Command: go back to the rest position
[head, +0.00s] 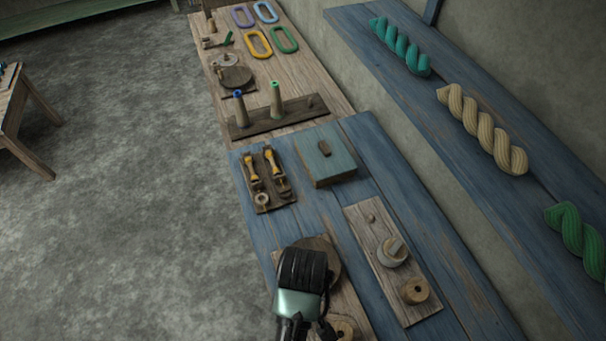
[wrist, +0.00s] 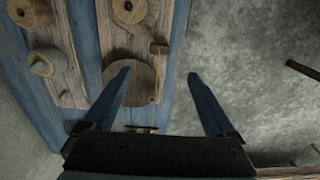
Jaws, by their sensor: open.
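My gripper (wrist: 160,76) is open in the wrist view, its two blue-grey fingers apart with nothing held between them. The left finger overlaps the edge of a round wooden disc (wrist: 132,80) in the picture, and I cannot tell the height between them. The right finger stands against the grey floor. In the head view my gripper (head: 303,268) is at the lower middle, over the near left edge of the blue bench (head: 340,220). My arm's end partly covers a wooden board with a round disc (head: 326,255); the fingers are not clear there.
Right of my gripper lies a board with spools (head: 384,226). Farther up are a blue-grey lidded box (head: 325,160), a board with yellow-handled tools (head: 253,176) and a peg rack (head: 272,121). Twisted yarn hanks (head: 484,128) lie on a shelf at right. The floor (head: 130,220) at left is open.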

